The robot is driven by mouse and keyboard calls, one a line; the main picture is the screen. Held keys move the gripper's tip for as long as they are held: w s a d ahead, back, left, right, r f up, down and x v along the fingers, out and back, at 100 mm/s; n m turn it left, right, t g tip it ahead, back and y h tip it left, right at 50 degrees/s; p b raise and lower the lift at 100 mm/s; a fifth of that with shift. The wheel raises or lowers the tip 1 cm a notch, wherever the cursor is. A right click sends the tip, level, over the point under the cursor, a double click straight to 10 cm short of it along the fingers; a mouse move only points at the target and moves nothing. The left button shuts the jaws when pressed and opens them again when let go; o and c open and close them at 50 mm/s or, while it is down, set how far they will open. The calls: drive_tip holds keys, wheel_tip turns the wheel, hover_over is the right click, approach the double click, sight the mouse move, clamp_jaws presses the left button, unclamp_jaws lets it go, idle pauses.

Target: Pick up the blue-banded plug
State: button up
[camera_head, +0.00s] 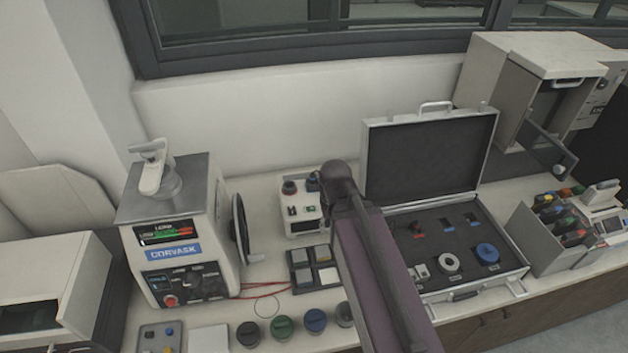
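I cannot make out for sure which thing is the blue-banded plug. An open silver case (515,270) with dark foam stands on the counter right of centre. In its foam sit a large blue round piece (487,252), a white ring (449,262) and a small red-marked piece (417,229). Small blue marks lie beside the slots at the back of the foam. A dark round piece with a blue top (316,320) stands on the counter front, in a row with similar black, green and grey ones. My arm crosses the middle of the view; my gripper does not show.
A press-like machine (170,240) marked CORVASK stands at left, with a red cable beside it. A small white device (299,206) and a tray of square blocks (300,258) stand mid-counter. At right are a bin of coloured items (545,245) and an open cabinet (530,70).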

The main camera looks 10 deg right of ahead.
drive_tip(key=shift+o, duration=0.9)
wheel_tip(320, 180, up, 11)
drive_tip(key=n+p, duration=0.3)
drive_tip(key=p, duration=0.8)
hover_over(313, 175)
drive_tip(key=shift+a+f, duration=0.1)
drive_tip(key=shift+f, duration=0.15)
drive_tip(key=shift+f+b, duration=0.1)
drive_tip(key=shift+b, duration=0.2)
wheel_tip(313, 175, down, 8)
drive_tip(key=b, duration=0.8)
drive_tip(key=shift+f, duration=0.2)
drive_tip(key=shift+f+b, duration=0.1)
drive_tip(key=shift+b, duration=0.25)
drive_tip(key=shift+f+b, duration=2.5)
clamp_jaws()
